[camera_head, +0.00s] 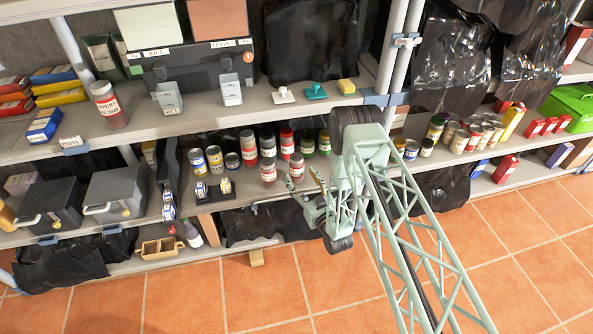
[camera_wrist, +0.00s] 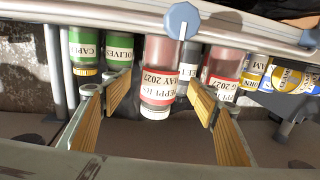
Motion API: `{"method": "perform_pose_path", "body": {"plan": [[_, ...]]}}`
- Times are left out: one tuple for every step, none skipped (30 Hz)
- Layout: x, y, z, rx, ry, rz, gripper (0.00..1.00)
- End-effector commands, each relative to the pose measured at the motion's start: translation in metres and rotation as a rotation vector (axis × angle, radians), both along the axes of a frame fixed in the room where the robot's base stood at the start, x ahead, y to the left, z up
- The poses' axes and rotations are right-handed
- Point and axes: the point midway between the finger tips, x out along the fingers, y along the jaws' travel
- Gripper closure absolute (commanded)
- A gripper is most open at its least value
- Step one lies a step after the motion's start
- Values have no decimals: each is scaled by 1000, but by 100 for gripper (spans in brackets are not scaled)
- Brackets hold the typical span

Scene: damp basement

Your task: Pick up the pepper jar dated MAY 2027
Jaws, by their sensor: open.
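The pepper jar dated MAY 2027 (camera_wrist: 160,82) has a red band and a white label and appears inverted in the wrist view. It stands near the front of the middle shelf, and it also shows in the head view (camera_head: 297,165). My gripper (camera_wrist: 158,95) is open, with one wood-coloured finger pad on each side of the jar and visible gaps to it. In the head view my gripper (camera_head: 304,181) is at the shelf front by this jar. A second pepper jar (camera_wrist: 222,72), its date partly hidden and ending in "G 2027", stands just outside the right-hand finger.
Another red jar (camera_head: 108,104) is on the upper shelf (camera_head: 240,112), whose board overhangs the jars.

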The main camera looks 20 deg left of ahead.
Motion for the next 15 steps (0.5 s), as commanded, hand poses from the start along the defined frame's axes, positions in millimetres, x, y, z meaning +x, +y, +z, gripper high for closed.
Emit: {"method": "perform_pose_path", "body": {"plan": [[1, 0, 0, 0, 0, 0, 46], [1, 1, 0, 0, 0, 0, 46], [1, 1, 0, 0, 0, 0, 46], [1, 0, 0, 0, 0, 0, 46], [1, 0, 0, 0, 0, 0, 46], [1, 0, 0, 0, 0, 0, 46], [0, 0, 0, 0, 0, 0, 46], [0, 0, 0, 0, 0, 0, 46], [0, 1, 0, 0, 0, 0, 46], [1, 1, 0, 0, 0, 0, 46], [1, 1, 0, 0, 0, 0, 46], [2, 2, 0, 0, 0, 0, 46], [2, 2, 0, 0, 0, 0, 46], [3, 3, 0, 0, 0, 0, 46], [5, 5, -1, -1, -1, 0, 46]]}}
